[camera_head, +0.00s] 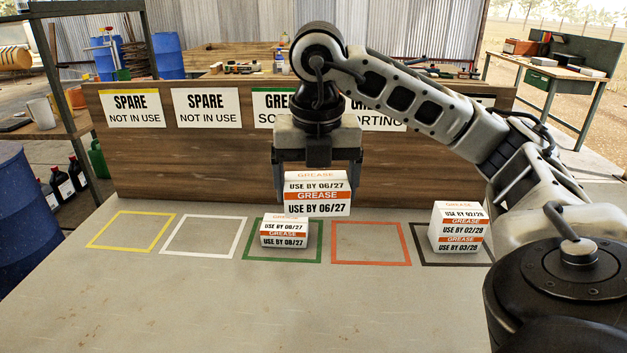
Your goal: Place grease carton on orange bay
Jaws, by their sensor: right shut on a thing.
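My right gripper (318,172) points down, shut on a white grease carton (317,208) with an orange band and "USE BY 06/27" print. The held carton hangs over the green bay (250,250), in front of or above another grease carton (284,241) that sits inside that bay. I cannot tell whether the two cartons touch. The orange bay (410,256), a red-orange outline just right of the green one, is empty. Grease cartons (459,228), apparently stacked, stand in the black bay (440,265) at the right. My left gripper is not in view.
Yellow (100,246) and white (175,252) bays at the left are empty. A wooden board (190,165) with signs stands behind the bays; my arm covers parts of the signs. The table's (190,310) front is clear. A blue barrel (25,225) stands at the left.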

